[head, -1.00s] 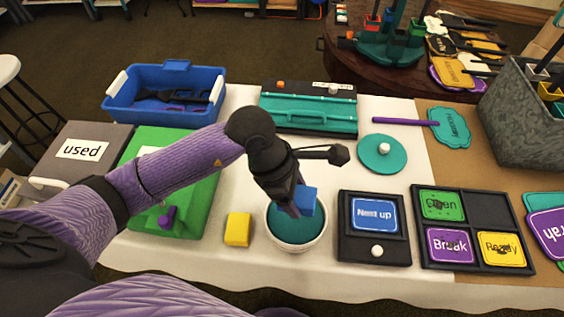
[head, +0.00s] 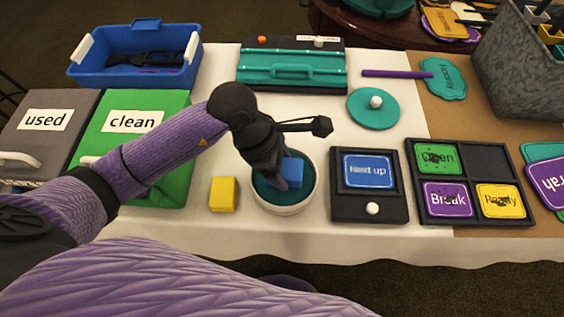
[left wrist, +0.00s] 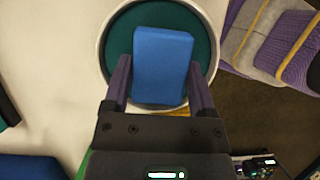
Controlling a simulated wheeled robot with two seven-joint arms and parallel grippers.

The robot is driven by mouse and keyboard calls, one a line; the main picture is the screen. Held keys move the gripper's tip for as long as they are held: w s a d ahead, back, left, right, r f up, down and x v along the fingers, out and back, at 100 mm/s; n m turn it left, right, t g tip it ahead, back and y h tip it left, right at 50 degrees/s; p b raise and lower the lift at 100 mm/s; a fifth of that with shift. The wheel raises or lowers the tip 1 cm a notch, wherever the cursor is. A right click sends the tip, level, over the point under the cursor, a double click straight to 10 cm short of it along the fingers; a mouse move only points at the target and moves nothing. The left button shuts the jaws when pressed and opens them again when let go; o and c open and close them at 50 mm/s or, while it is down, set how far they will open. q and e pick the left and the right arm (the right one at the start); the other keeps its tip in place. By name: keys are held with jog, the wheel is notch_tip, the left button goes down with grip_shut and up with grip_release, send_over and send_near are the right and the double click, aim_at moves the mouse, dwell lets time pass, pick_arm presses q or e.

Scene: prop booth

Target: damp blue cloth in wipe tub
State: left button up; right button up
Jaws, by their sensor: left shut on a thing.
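The blue cloth (head: 292,171) is a small folded block. My left gripper (head: 281,174) is shut on it, and the left wrist view shows the cloth (left wrist: 162,62) between the two fingers (left wrist: 160,88). They are over the round white wipe tub (head: 285,208), whose inside is teal; it also shows behind the cloth in the left wrist view (left wrist: 104,50). The cloth lies within the tub's outline, but I cannot tell whether it touches the teal inside. My right gripper is out of view.
A yellow block (head: 223,194) stands left of the tub. The "Next up" board (head: 370,206) is to its right. A teal lid (head: 373,118) lies behind right. The green "clean" box (head: 150,100) and grey "used" box (head: 75,105) are at left, a blue bin (head: 125,82) behind.

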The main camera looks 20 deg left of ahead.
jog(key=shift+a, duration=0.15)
pick_arm(q)
jog(key=shift+f, duration=0.15)
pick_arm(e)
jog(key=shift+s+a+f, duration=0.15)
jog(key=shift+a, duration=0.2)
pick_arm(q)
jog(key=shift+f, duration=0.1)
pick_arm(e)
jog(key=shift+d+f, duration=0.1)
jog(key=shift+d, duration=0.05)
pick_arm(q)
jog(key=shift+f+b, duration=0.2)
jog(key=shift+b, duration=0.15)
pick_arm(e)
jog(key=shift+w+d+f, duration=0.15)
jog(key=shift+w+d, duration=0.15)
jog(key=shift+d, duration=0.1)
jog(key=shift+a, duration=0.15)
pick_arm(q)
jog(key=shift+f, duration=0.1)
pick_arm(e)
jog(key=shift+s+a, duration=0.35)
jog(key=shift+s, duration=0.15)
